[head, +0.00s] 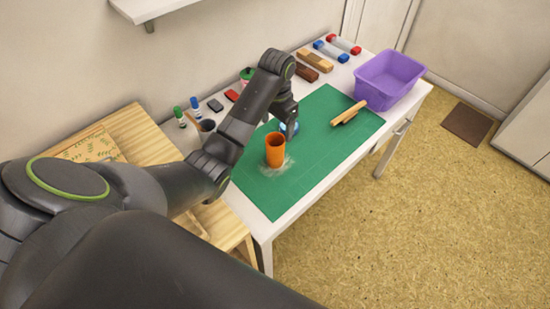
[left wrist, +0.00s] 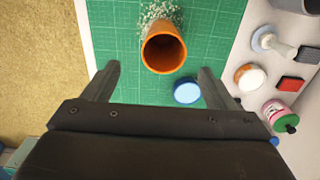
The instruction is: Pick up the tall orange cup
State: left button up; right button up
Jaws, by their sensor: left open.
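The tall orange cup (head: 275,150) stands upright on the green mat (head: 265,194), near the mat's front left part. In the left wrist view the cup (left wrist: 163,50) shows its round open mouth, ahead of the fingertips. My left gripper (head: 290,126) is over the mat, just behind the cup in the head view. In the left wrist view its two fingers (left wrist: 160,72) are wide apart with nothing held between them. A blue round lid or pad (left wrist: 187,91) lies between the fingers and the cup, near the right finger. My right gripper is not in view.
Whitish speckles (left wrist: 157,14) lie on the mat beside the cup. A purple bin (head: 389,78) stands at the table's right end, near a wooden piece (head: 348,113). Several markers, erasers and inkpads line the back edge. The front right part of the mat is clear.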

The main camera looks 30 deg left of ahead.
pick_arm(q)
send_over(276, 138)
jog(key=s+d, duration=0.2)
jog(key=s, duration=0.1)
jog(key=f, duration=0.3)
jog(key=f+p, duration=0.1)
jog(key=shift+w+a+f, duration=0.2)
jog(key=shift+w, duration=0.05)
jog(key=shift+a+f, duration=0.1)
jog(key=shift+f, duration=0.7)
jog(key=shift+a+f+p, duration=0.2)
jog(key=shift+f+p, duration=0.25)
jog(key=shift+f, duration=1.8)
jog(key=c, duration=1.1)
jog(key=shift+o, duration=0.2)
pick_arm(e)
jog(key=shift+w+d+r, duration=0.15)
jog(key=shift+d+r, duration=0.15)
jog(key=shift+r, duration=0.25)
pick_arm(q)
jog(key=shift+r, duration=0.15)
